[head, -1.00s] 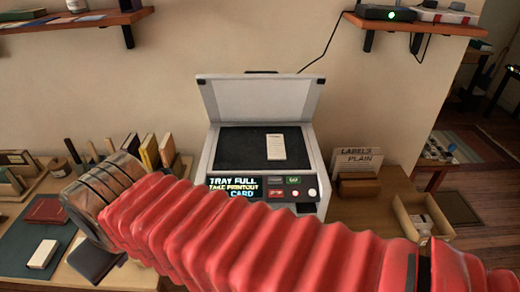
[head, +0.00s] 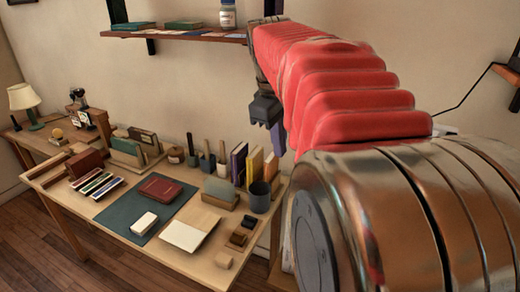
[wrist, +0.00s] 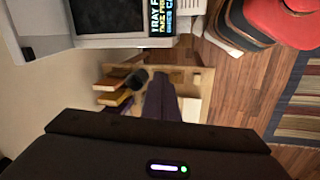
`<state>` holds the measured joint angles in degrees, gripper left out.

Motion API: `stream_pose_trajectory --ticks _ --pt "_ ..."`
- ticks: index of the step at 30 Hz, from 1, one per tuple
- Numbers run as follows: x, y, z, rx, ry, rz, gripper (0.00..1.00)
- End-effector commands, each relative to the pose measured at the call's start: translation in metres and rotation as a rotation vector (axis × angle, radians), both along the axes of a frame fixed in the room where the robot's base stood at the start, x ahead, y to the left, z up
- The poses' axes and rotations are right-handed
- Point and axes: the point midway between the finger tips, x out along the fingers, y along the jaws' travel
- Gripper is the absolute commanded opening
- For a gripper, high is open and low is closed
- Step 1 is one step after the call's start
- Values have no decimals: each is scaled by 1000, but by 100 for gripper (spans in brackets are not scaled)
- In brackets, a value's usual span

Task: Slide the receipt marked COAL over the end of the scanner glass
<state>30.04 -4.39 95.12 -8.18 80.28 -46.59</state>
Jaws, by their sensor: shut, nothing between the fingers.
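In the head view my arm fills the right side, and the scanner cannot be made out there.
The book table (head: 125,226) holds a green mat (head: 118,208), a red book (head: 160,187), a white block (head: 144,222), upright books (head: 240,164) and a dark cup (head: 260,196). A wall shelf (head: 190,36) stands above. A lamp (head: 24,98) is far left.

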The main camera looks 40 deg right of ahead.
Motion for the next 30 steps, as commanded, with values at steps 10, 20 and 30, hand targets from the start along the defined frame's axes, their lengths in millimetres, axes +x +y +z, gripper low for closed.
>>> stream_pose_trajectory --ticks 10,20,30 --pt "-13 -112 9 27 171 57 0" --pt "-45 -194 5 94 291 107 0" --pt "-52 -205 5 106 307 117 0"
